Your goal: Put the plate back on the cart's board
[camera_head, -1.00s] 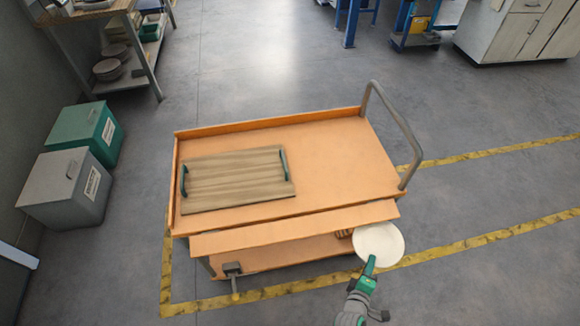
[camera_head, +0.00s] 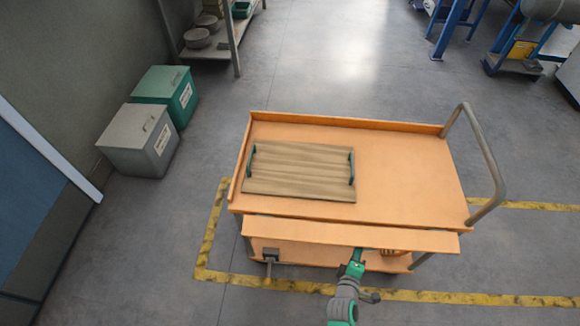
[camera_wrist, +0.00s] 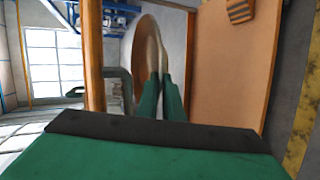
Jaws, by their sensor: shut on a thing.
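My gripper (camera_head: 357,254) is at the cart's front edge, under the lip of the top deck. In the wrist view its green fingers (camera_wrist: 160,98) are shut on the plate (camera_wrist: 147,52), seen nearly edge-on. The plate is hidden in the head view; it appears to be between the upper and lower decks. The orange cart (camera_head: 405,180) carries a wooden board (camera_head: 300,172) with two dark green handles, lying flat and bare on the left half of its top deck.
The top deck's right half is clear. The lower shelf (camera_wrist: 225,75) holds a small brown slatted item (camera_wrist: 240,10). A grey push handle (camera_head: 485,160) rises at the cart's right end. A grey bin (camera_head: 140,140) and a green bin (camera_head: 168,92) stand left.

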